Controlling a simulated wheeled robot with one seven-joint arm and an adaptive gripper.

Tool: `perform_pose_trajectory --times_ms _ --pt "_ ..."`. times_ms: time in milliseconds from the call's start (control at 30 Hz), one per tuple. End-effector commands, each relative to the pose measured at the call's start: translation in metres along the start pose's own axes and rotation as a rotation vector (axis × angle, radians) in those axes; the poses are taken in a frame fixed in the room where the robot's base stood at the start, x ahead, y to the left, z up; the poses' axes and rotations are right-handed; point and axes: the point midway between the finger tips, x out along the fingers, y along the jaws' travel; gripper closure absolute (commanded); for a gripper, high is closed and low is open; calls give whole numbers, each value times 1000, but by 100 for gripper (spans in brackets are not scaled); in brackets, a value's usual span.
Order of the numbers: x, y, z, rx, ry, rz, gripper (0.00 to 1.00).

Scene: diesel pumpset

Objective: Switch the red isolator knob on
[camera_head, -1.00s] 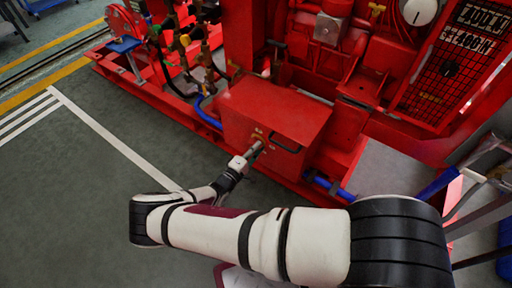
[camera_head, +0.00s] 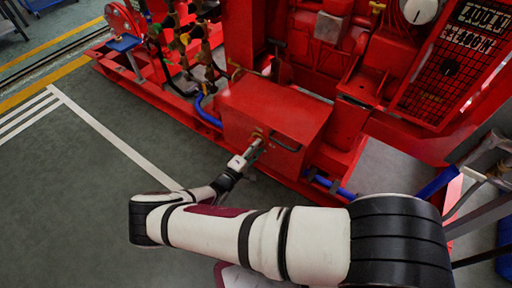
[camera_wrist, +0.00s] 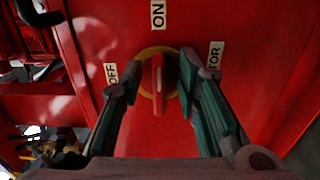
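The red isolator knob (camera_wrist: 158,84) sits on a yellow round plate on the red box face in the wrist view. Its bar runs roughly up and down in that picture. An OFF label (camera_wrist: 111,74) is to its left, an ON label (camera_wrist: 158,14) above it, and a partly covered label ending in "TOR" (camera_wrist: 214,55) to its right. My gripper (camera_wrist: 160,88) is open, with one finger on each side of the knob and visible gaps to it. In the head view my gripper (camera_head: 255,146) is at the front of the red box (camera_head: 275,105); the knob is mostly hidden there.
A black handle (camera_head: 285,143) is on the box front, right of my gripper. Blue hoses (camera_head: 207,112) and pipes with valves (camera_head: 185,40) are left of the box. The red pumpset stands behind. Open green floor (camera_head: 70,200) lies at left.

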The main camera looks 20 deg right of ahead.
Motion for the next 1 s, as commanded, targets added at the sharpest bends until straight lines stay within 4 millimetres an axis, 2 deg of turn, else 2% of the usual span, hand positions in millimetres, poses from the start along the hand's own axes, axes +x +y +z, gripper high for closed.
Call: perform_pose_trajectory --times_ms 167,400,600,767,1000 --pt "-26 0 -1 0 4 -2 70" --pt "-76 0 -1 1 4 -3 70" --pt "-105 0 -1 1 2 -2 70" --pt "-116 -1 0 1 1 -2 70" --pt "-117 -1 0 0 1 -2 70"
